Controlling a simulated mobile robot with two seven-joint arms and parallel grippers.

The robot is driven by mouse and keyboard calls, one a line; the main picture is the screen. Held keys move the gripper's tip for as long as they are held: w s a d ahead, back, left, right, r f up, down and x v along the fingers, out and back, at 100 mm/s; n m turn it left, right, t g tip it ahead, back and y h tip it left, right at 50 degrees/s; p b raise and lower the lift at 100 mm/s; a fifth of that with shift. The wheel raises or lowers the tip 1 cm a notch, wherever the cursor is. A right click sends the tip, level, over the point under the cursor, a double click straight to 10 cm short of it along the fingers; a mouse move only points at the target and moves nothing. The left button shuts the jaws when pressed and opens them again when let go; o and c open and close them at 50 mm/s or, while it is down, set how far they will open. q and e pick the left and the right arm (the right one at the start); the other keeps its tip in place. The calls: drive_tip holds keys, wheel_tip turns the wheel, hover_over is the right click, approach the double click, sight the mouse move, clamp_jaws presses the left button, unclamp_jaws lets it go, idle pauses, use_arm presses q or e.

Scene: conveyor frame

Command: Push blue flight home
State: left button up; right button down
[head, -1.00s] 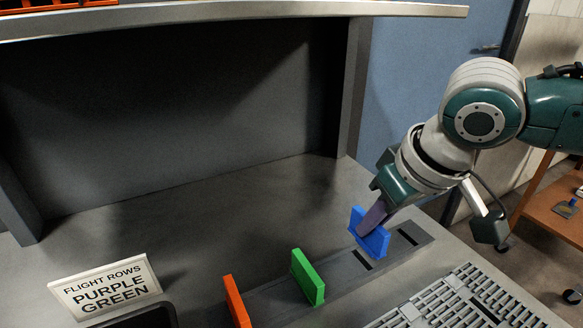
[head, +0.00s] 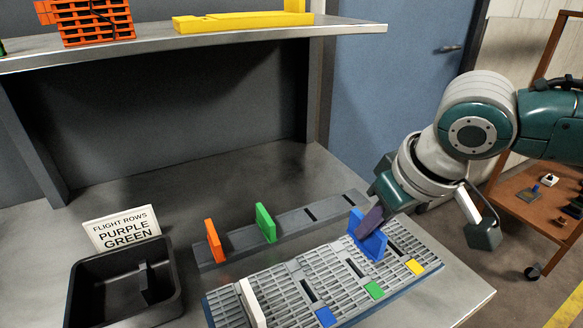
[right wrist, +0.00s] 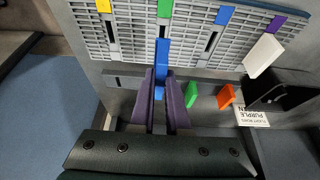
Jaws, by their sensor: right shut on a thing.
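The blue flight (head: 373,242) is an upright blue plate at the far edge of the grey conveyor frame (head: 270,284). My right gripper (head: 369,222) is shut on it. The right wrist view shows the blue flight (right wrist: 161,57) between my two purple fingers (right wrist: 161,84), roughly in line with the slot beside the green tag (right wrist: 165,8). I cannot tell whether its lower edge touches the frame. Blue (head: 326,317), green (head: 374,290) and yellow (head: 415,267) tags mark the frame's near edge; a purple tag (right wrist: 275,25) shows in the wrist view. My left gripper is out of view.
An orange flight (head: 214,241) and a green flight (head: 265,223) stand in the grey rack (head: 326,209) behind the frame. A white flight (head: 252,303) stands at the frame's left. A black bin (head: 88,287) and a sign (head: 122,230) reading "FLIGHT ROWS PURPLE GREEN" are at left.

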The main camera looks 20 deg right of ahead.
sight(364, 242)
drive_tip(key=shift+w+r, duration=0.1)
drive_tip(key=shift+w, duration=0.25)
drive_tip(key=shift+r+p, duration=0.1)
drive_tip(key=shift+p, duration=0.2)
drive_tip(key=shift+f+b, duration=1.35)
drive_tip(key=shift+f, duration=1.05)
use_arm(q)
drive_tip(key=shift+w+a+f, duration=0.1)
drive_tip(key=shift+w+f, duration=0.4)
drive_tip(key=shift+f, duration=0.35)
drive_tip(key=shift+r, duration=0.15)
use_arm(e)
drive_tip(key=shift+r, duration=0.1)
drive_tip(key=shift+p, duration=0.35)
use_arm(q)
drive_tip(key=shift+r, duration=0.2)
